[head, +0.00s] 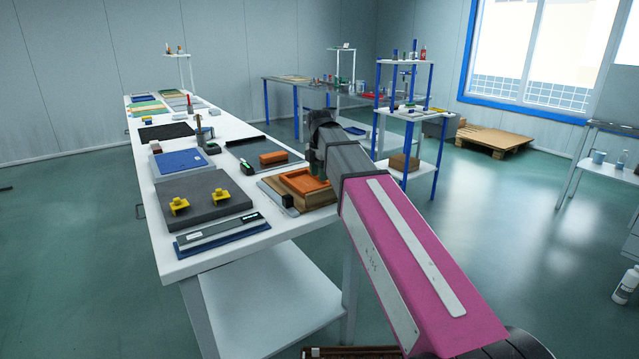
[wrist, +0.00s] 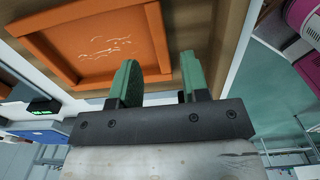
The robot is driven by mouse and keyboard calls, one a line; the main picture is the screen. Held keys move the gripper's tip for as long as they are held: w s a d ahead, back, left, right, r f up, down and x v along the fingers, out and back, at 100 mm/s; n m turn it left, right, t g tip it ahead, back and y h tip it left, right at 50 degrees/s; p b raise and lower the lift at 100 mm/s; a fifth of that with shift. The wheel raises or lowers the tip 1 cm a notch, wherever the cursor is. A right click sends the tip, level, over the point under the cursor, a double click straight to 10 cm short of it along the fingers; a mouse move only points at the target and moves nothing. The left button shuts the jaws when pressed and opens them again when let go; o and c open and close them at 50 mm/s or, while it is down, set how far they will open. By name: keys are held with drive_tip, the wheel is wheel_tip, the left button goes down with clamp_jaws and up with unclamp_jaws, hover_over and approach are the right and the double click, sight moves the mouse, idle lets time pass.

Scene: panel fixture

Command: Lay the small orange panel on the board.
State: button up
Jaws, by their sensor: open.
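An orange panel with a raised rim (head: 304,186) lies on a wooden board (head: 318,203) at the near right edge of the white table. The wrist view shows its inner face (wrist: 105,42) with whitish marks, and bare wood (wrist: 218,30) beside it. I cannot tell whether rim and inner face are one piece. My gripper (wrist: 160,70) is open, with nothing between its two green fingers. The left finger overlaps the panel's rim in the wrist view; the right one is over the wood. Contact cannot be told. In the head view my arm hides part of the gripper.
A black block (head: 289,203) stands at the board's left corner. To the left are a grey slab (head: 200,190) with two yellow pieces and a blue panel (head: 180,161). An orange-brown block (head: 273,158) lies on a dark tray behind.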

wheel_tip(320, 180, up, 7)
drive_tip(key=shift+r, duration=0.2)
drive_tip(key=shift+s, duration=0.1)
idle(0.4)
